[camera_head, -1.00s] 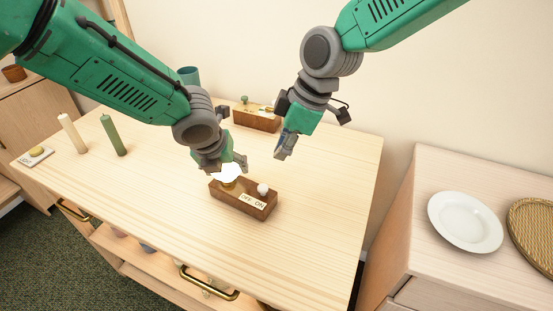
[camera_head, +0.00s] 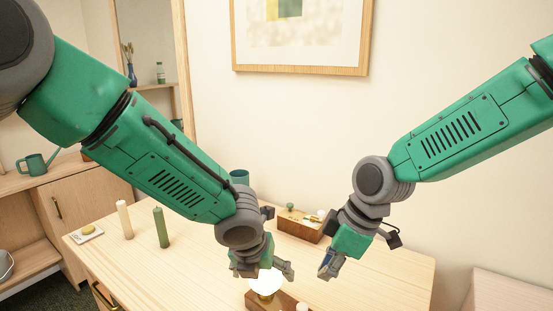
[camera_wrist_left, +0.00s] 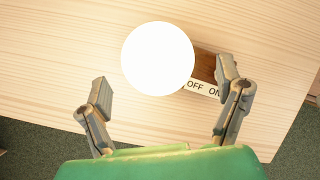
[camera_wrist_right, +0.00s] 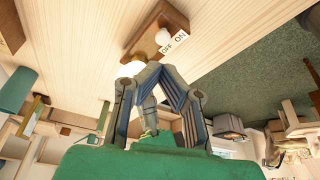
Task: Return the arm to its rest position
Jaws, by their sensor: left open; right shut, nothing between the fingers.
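My left gripper (camera_head: 262,272) is open just above the glowing white lamp bulb (camera_head: 266,283) on the wooden switch base (camera_head: 256,301). In the left wrist view, the bright bulb (camera_wrist_left: 158,58) shows between and beyond the spread fingers, with an OFF ON label (camera_wrist_left: 204,88) beside it. My right gripper (camera_head: 328,268) is shut and empty, raised over the right part of the table. In the right wrist view its fingertips (camera_wrist_right: 152,68) meet, and the switch base (camera_wrist_right: 150,30) shows beyond them.
The wooden table (camera_head: 385,285) also holds a second wooden box (camera_head: 298,226) at the back, a cream candle (camera_head: 124,219), a green candle (camera_head: 161,227) and a teal cup (camera_head: 239,177). A framed picture (camera_head: 300,72) hangs on the wall behind. The table's right part is clear.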

